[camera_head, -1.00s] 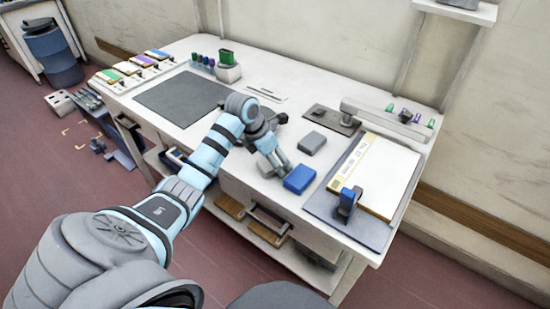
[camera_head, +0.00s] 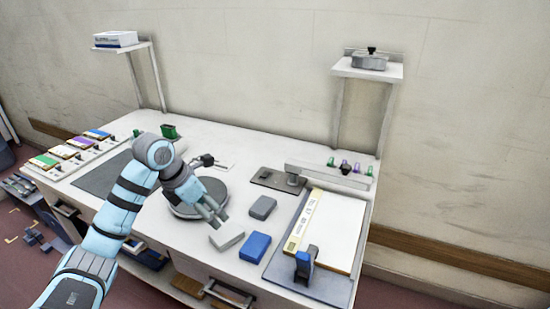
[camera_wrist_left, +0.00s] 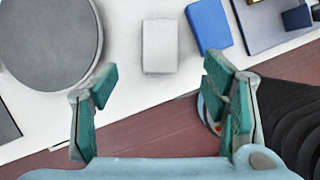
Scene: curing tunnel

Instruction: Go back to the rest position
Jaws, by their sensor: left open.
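My left gripper (camera_head: 212,217) hangs above the front middle of the white bench (camera_head: 205,262), with its fingers pointing down. In the left wrist view the gripper (camera_wrist_left: 160,105) has its green-padded fingers wide apart, with nothing between them. A pale block (camera_head: 228,238) lies on the bench just beyond the fingertips; it also shows in the wrist view (camera_wrist_left: 160,46), apart from the fingers. My right gripper is in neither view.
A round grey disc (camera_head: 183,211) lies beside the left gripper. A blue block (camera_head: 255,247) and a grey block (camera_head: 262,207) lie to the right. A board with paper (camera_head: 335,232) fills the bench's right end. Shelves (camera_head: 368,70) stand behind.

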